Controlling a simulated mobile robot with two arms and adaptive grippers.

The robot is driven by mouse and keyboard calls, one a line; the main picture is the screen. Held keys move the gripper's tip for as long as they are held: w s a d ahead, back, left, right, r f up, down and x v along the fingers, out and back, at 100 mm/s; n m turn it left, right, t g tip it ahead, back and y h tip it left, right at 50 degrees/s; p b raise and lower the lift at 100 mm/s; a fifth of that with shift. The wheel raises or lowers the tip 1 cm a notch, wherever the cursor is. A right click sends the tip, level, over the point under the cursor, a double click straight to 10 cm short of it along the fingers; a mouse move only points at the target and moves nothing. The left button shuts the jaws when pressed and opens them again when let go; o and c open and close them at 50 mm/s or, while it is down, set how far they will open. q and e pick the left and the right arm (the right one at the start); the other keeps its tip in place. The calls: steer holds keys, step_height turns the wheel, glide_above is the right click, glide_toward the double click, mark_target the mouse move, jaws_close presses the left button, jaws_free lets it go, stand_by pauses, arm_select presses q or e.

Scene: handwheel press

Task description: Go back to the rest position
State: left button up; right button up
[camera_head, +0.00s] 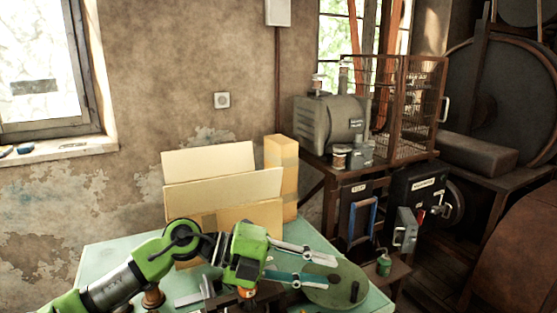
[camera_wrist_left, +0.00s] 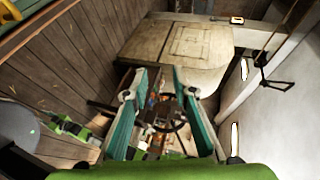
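My left gripper (camera_head: 329,272) reaches in over the table from the left, with its two fingers spread apart and nothing between them. The spread fingers also show in the left wrist view (camera_wrist_left: 160,82). A dull green disc (camera_head: 322,291) with a dark upright knob lies just beyond and below the fingertips in the head view. Whether the lower finger touches the disc cannot be told. My right gripper cannot be made out in either view.
The pale green table (camera_head: 98,258) carries open cardboard boxes (camera_head: 225,190) behind my left arm and a tall carton (camera_head: 283,165). A bench with a grey motor (camera_head: 330,122) and a wire cage (camera_head: 412,105) stands right. A small green can (camera_head: 383,265) sits beside the table.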

arm_select(q)
step_height(320, 180, up, 7)
steer(key=d+n+t+h, duration=0.2)
steer(key=n+t+h, duration=0.4)
steer(key=w+a+f+n+t+y, duration=0.2)
steer(key=w+a+n+t+y, duration=0.3)
steer(key=a+n+t+y, duration=0.55)
steer(key=s+a+f+n+g+y, duration=0.15)
steer(key=a+f+n+y, duration=0.25)
steer(key=a+f+n, duration=0.4)
steer(key=s+a+f+n+y, duration=0.2)
steer(key=a+f+n+y, duration=0.3)
steer(key=f, duration=0.5)
steer(key=s+a+f+n+g, duration=0.1)
steer(key=s+a+f+g, duration=0.35)
steer(key=s+f, duration=0.75)
steer(key=s+a+f+n+g, duration=0.2)
steer(key=s+f+g, duration=0.5)
steer(key=s, duration=0.9)
step_height(320, 180, down, 34)
steer(key=s+g+b, duration=0.2)
steer(key=s+b, duration=0.1)
steer(key=b, duration=0.3)
steer(key=s+a+f+g+y+b, duration=0.1)
steer(key=s+f+b, duration=0.3)
steer(key=s+f, duration=1.2)
step_height(320, 180, down, 3)
steer(key=shift+a, duration=0.9)
